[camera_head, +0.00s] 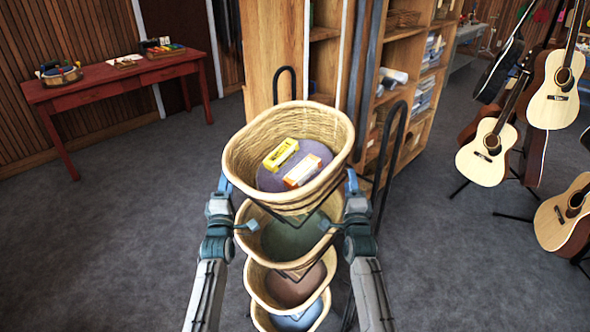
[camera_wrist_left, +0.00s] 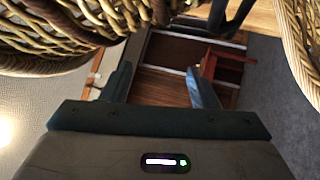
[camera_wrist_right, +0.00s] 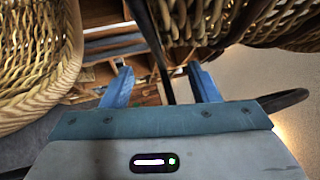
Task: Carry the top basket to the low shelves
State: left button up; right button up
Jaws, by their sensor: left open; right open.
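The top basket (camera_head: 252,157) is oval woven wicker, on top of a stack of similar baskets. It holds a yellow packet (camera_head: 281,154) and an orange-and-white packet (camera_head: 303,170) on a purple lining. My left gripper (camera_head: 237,204) is open at its left side, and my right gripper (camera_head: 338,201) is open at its right side. Both are empty. In the left wrist view, wicker (camera_wrist_left: 50,35) fills the upper left above the spread fingers. In the right wrist view, wicker (camera_wrist_right: 225,20) lies above the spread fingers. I cannot tell whether any finger touches the basket.
The lower baskets (camera_head: 252,270) stand on a black metal rack with tall handles (camera_head: 392,150). A wooden shelving unit (camera_head: 270,50) stands close behind. A red table (camera_head: 110,78) is at the left. Guitars on stands (camera_head: 487,150) are at the right. Grey floor is clear at the left.

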aim_at(344, 173)
jog(key=x, duration=0.4)
jog(key=shift+a+f, duration=0.1)
jog(key=shift+a, duration=0.05)
jog(key=shift+s, duration=0.2)
pick_arm(q)
jog(key=w, duration=0.1)
jog(key=w+d+r, duration=0.1)
jog(key=w, duration=0.1)
jog(key=shift+w+d+r, duration=0.15)
jog(key=shift+w+d, duration=0.05)
jog(key=shift+d, duration=0.05)
jog(key=shift+w, duration=0.1)
pick_arm(e)
jog(key=shift+w+a, duration=0.1)
jog(key=shift+a, duration=0.05)
pick_arm(q)
jog(key=shift+d, duration=0.55)
pick_arm(e)
jog(key=shift+a, duration=0.45)
pick_arm(q)
jog(key=shift+d+r, duration=0.1)
pick_arm(e)
jog(key=shift+a+r, duration=0.1)
jog(key=shift+r, duration=0.15)
